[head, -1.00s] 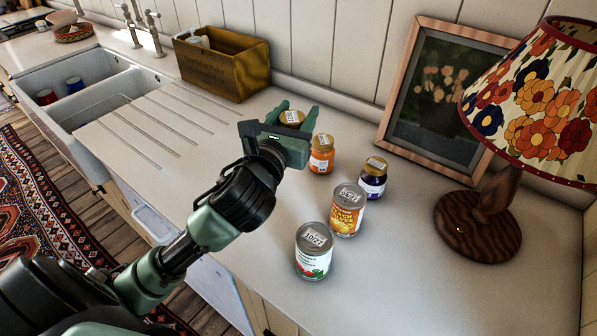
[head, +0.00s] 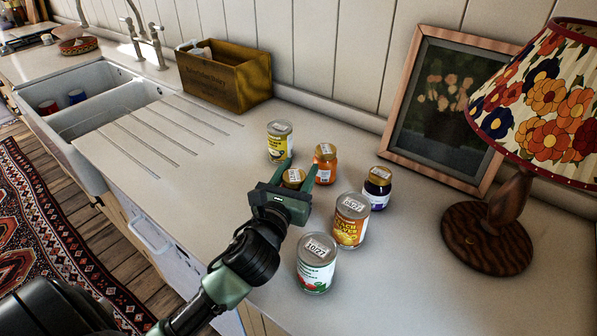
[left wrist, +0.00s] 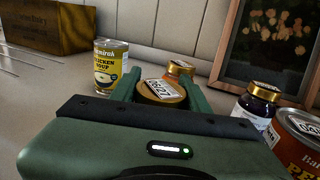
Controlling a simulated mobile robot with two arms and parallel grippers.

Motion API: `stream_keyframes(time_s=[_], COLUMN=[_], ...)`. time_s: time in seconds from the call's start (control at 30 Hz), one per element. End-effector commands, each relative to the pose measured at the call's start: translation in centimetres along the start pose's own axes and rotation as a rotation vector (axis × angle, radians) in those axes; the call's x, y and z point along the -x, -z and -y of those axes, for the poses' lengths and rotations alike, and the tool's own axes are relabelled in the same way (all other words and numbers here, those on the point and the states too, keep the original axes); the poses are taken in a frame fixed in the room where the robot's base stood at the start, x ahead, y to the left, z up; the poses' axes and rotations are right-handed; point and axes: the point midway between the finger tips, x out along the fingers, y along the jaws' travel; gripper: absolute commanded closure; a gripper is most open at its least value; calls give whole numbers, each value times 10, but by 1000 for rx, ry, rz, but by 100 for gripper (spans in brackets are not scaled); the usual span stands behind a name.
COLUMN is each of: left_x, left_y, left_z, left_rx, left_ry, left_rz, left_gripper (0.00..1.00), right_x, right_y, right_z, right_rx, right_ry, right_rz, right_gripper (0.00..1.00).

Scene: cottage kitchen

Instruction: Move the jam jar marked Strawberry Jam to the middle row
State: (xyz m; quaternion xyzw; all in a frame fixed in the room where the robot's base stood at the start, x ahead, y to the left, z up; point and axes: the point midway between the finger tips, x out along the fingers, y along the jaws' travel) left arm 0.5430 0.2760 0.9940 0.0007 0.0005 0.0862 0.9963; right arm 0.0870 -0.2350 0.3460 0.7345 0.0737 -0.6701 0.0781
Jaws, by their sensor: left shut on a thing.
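My left gripper (head: 290,190) is shut on a gold-lidded jar (head: 293,176). In the left wrist view the jar's lid (left wrist: 160,91) shows a date sticker between the fingers. The jar's front label is hidden, so I cannot read whether it is Strawberry Jam, nor tell whether it touches the counter. An orange jar with a gold lid (head: 325,165) stands just behind and to the right of it. A dark purple jar (head: 377,190) stands farther right. My right gripper is not in view.
A yellow chicken soup can (head: 280,143) stands behind the held jar. A peach can (head: 350,222) and a white-labelled can (head: 316,264) stand toward the front. A lamp (head: 488,230), picture frame (head: 393,150) and wooden box (head: 225,85) stand along the back. Counter left of the cans is clear.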

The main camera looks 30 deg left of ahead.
Motion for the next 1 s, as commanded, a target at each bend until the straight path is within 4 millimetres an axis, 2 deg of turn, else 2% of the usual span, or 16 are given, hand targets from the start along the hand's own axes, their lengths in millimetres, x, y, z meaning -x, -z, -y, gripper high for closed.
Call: stream_keyframes(time_s=[0.2, 0.23, 0.3, 0.67, 0.87, 1.0], left_x=[0, 0, 0, 0, 30, 63], left_y=[3, 3, 3, -2, 2, 3], left_z=[0, 0, 0, 0, 0, 0], left_rx=[-1, -1, -1, 1, 0, 1], left_ry=[0, 0, 0, 0, 2, 2], left_rz=[3, 0, 0, 1, -3, -5], left_gripper=[100, 46, 32, 32, 32, 32], right_x=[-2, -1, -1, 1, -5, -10], right_y=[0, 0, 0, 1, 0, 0], right_z=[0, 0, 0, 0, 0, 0], right_rx=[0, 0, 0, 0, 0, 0], right_ry=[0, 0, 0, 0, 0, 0], right_rz=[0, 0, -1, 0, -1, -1], right_gripper=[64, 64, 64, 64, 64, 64])
